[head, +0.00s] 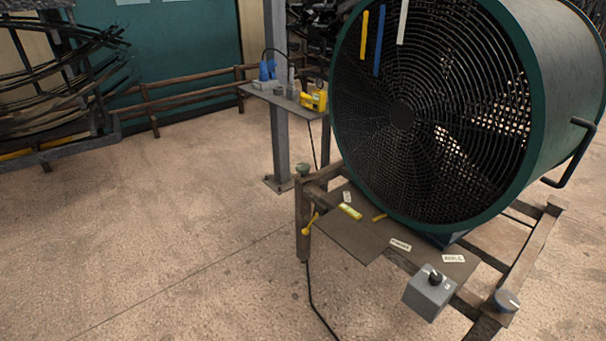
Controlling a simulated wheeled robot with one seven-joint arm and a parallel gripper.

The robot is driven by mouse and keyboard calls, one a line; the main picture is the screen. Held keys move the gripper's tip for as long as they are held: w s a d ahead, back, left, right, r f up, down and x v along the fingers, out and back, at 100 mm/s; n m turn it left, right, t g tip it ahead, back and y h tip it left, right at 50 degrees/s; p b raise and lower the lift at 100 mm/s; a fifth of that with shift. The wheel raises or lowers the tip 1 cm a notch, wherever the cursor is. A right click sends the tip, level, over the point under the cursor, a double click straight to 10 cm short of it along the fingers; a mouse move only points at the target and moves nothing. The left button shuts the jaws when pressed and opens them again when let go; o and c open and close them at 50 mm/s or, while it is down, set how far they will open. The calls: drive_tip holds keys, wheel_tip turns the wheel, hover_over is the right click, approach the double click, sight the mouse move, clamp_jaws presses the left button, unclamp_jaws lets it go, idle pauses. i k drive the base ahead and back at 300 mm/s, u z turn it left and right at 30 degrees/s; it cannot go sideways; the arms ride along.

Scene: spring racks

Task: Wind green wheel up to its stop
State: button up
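A small dark green round knob or wheel (302,169) sits on top of the wooden corner post at the left of the frame stand. Its turn position is too small to tell. A large round drum with a dark green rim (535,120) and a black wire grille (400,115) stands above the same frame, at the right. Which of these is the green wheel I cannot tell for sure. My gripper is not in view, and nothing of mine touches either one.
A yellow lever (310,224) is on the post. A grey box with a black knob (430,292) and a blue-grey dial (506,300) are at the front edge. A small shelf (285,101) with tools is behind. The floor (150,240) at left is clear; a black cable (312,300) hangs down.

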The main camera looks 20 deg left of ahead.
sight(302, 169)
drive_tip(key=k, duration=1.15)
drive_tip(key=u, duration=0.6)
drive_tip(key=i, duration=2.05)
